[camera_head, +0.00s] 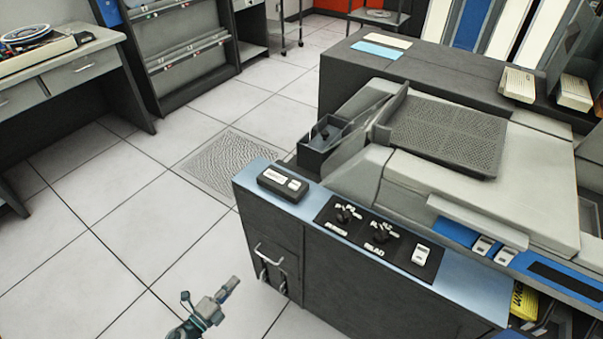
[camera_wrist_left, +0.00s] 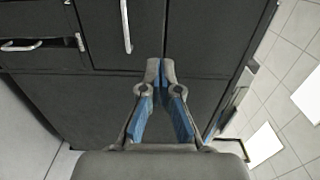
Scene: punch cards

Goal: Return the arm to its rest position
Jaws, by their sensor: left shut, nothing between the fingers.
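My left gripper (camera_head: 230,287) shows low in the head view, above the tiled floor and to the left of the card machine's dark front. In the left wrist view my left gripper (camera_wrist_left: 160,68) has its two fingertips together with nothing between them. Behind the fingers in that view is a dark cabinet front (camera_wrist_left: 100,95) with metal handles. The gripper looks apart from the cabinet in the head view. My right gripper is not in view.
The card machine (camera_head: 480,215) with knobs, switches and a blue edge fills the right side. A metal handle (camera_head: 270,256) sticks out from its front. A desk (camera_head: 75,72) and dark shelving (camera_head: 185,50) stand at the back left. The tiled floor (camera_head: 110,230) between them is clear.

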